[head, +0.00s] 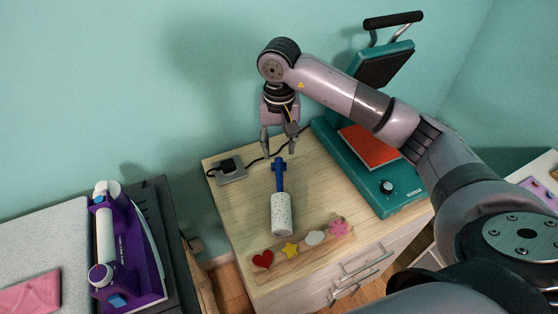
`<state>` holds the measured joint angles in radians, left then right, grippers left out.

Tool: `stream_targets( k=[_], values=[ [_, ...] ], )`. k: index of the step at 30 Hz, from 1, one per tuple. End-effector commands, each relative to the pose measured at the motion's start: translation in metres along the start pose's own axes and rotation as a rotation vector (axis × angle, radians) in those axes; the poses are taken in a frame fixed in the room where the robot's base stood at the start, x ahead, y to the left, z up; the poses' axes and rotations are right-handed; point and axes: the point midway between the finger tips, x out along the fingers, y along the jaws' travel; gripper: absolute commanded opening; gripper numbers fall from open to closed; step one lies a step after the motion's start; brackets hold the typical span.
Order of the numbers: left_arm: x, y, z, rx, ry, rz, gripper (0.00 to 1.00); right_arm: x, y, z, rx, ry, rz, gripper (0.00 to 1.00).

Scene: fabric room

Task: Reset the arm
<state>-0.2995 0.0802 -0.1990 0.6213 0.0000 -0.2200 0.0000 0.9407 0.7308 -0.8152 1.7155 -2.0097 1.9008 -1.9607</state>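My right gripper (279,146) hangs pointing down over the back of a wooden cabinet top (240,205). Its two fingers are spread apart with nothing between them. Just below the fingertips in the picture lies a lint roller with a blue handle (280,178) and a white speckled head (282,214). The gripper appears apart from the handle. My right arm reaches in from the lower right, across the front of a heat press. My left gripper is out of the picture.
A teal heat press (365,172) with a raised upper plate and orange-red pad stands right of the roller. A socket block (231,175) with a cable is at the back left. Heart, star, oval and flower pieces line a wooden strip (296,262). A purple iron (126,250) stands left.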

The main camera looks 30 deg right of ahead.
Motion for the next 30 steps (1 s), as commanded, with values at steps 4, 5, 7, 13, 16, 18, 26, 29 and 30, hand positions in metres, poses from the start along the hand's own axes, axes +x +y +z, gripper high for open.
stream_targets(
  k=[4,5,7,13,16,18,26,29,30],
  values=[
    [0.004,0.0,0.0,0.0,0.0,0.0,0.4,-0.017,0.0,-0.001,0.001,0.002,0.0,0.39],
    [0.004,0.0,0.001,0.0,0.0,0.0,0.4,-0.019,0.0,0.0,0.001,0.001,0.0,0.39],
    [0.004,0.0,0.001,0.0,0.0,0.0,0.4,-0.021,0.0,0.0,0.001,-0.001,-0.001,0.39],
    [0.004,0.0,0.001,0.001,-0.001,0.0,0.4,-0.023,0.0,0.0,0.001,-0.001,0.0,0.39],
    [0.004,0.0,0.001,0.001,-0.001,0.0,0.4,-0.023,0.0,0.0,0.001,-0.001,0.0,0.39],
    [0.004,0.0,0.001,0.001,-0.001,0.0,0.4,-0.023,0.0,0.0,0.001,-0.001,0.0,0.39],
    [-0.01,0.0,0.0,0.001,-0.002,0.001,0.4,-0.037,0.0,0.0,0.001,0.0,-0.001,0.39],
    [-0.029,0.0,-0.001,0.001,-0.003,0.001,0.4,-0.056,0.0,0.0,0.001,0.0,0.0,0.39],
    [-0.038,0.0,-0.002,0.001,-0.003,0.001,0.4,-0.065,0.0,-0.001,0.001,0.0,-0.001,0.39]
  ],
)
